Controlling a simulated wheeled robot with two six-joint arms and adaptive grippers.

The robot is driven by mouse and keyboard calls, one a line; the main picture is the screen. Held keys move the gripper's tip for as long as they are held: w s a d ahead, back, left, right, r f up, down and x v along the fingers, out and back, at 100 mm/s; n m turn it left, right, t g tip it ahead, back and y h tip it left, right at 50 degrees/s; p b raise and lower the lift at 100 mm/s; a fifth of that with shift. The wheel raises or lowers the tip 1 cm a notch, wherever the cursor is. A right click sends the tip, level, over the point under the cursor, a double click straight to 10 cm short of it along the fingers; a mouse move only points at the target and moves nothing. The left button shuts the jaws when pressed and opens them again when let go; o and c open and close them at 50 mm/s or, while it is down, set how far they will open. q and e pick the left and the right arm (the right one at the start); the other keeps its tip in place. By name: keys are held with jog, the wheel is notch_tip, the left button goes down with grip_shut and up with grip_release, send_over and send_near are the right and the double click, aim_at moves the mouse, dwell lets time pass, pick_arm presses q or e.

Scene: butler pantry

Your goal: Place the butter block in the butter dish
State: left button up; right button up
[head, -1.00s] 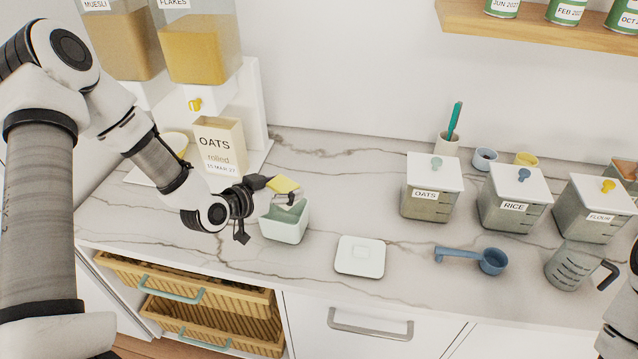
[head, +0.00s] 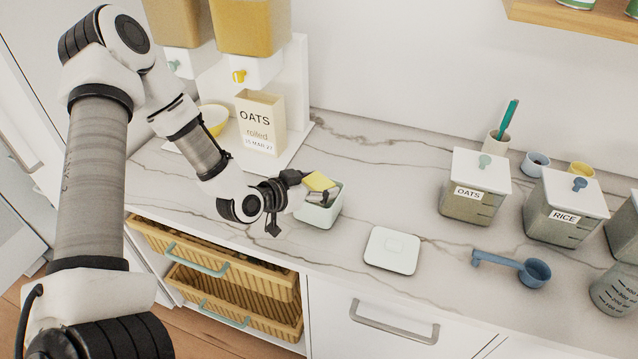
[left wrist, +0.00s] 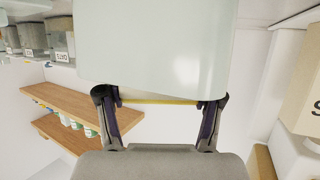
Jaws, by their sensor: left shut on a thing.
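The butter block (head: 318,181) is a small yellow slab, and my left gripper (head: 310,190) is shut on it. In the head view it overlaps the opening of the butter dish (head: 325,215), a pale green, open box on the counter. I cannot tell whether the block touches the dish. In the left wrist view the block (left wrist: 160,101) is a thin yellow strip between my fingers, and the dish's pale wall (left wrist: 155,45) fills the top. A white square lid (head: 392,250) lies flat on the counter, right of the dish. My right gripper is out of view.
An oats box (head: 262,125) and cereal dispensers stand behind the dish on the left. Lidded canisters (head: 475,185), a blue scoop (head: 530,272) and a measuring jug (head: 618,290) are on the right. Wicker drawers (head: 220,270) stand open below the counter.

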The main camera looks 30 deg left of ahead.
pick_arm(q)
jog(key=o, duration=1.1)
jog(key=shift+o, duration=0.6)
jog(key=shift+r, duration=0.1)
jog(key=shift+s, duration=0.2)
